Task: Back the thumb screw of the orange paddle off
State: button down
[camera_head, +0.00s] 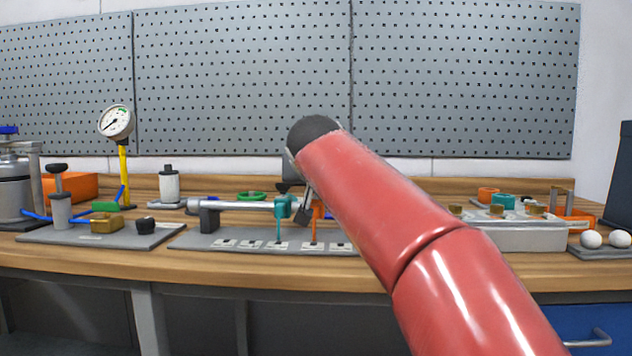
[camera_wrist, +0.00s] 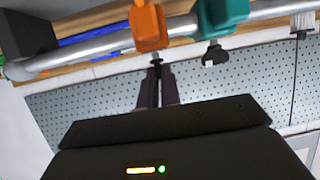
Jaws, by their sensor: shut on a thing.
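The orange paddle (camera_wrist: 148,26) sits on the silver shaft (camera_wrist: 95,47) in the wrist view. Its thumb screw (camera_wrist: 156,57) sticks out towards my gripper (camera_wrist: 157,72), whose dark fingers are shut on its head and hide most of it. In the head view my gripper (camera_head: 304,212) is beside the shaft (camera_head: 240,205), and the orange paddle (camera_head: 315,230) is partly covered by my arm. The teal paddle (camera_head: 283,206) is just to its left. In the wrist view the teal paddle (camera_wrist: 220,12) carries its own black thumb screw (camera_wrist: 213,54).
The shaft stands over a grey base plate (camera_head: 205,240) with several pale labels. A grey tray unit (camera_head: 520,237) is at right. A pegboard (camera_head: 240,80) rises behind.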

jog(key=shift+d+r+y, duration=0.1)
jog(key=shift+y, duration=0.2)
jog(key=shift+d+n+y+p, duration=0.25)
jog(key=shift+n+y+p, duration=0.3)
jog(key=shift+n+y, duration=0.4)
jog(key=n+y, duration=0.1)
jog(key=n+g+y, duration=0.1)
jog(key=y, duration=0.1)
jog(key=shift+w+d+n, duration=0.15)
jog(key=shift+n, duration=0.2)
jog(key=shift+w+d+n+g+y, duration=0.1)
jog(key=shift+n+g+y, duration=0.8)
jog(key=shift+n+y, duration=0.35)
jog(key=shift+n+g+y, duration=1.2)
jog(key=shift+n+g, duration=0.3)
jog(key=shift+n, duration=0.15)
jog(key=shift+f, duration=0.2)
jog(key=c, duration=1.6)
grip_release()
jog(key=shift+r, duration=0.1)
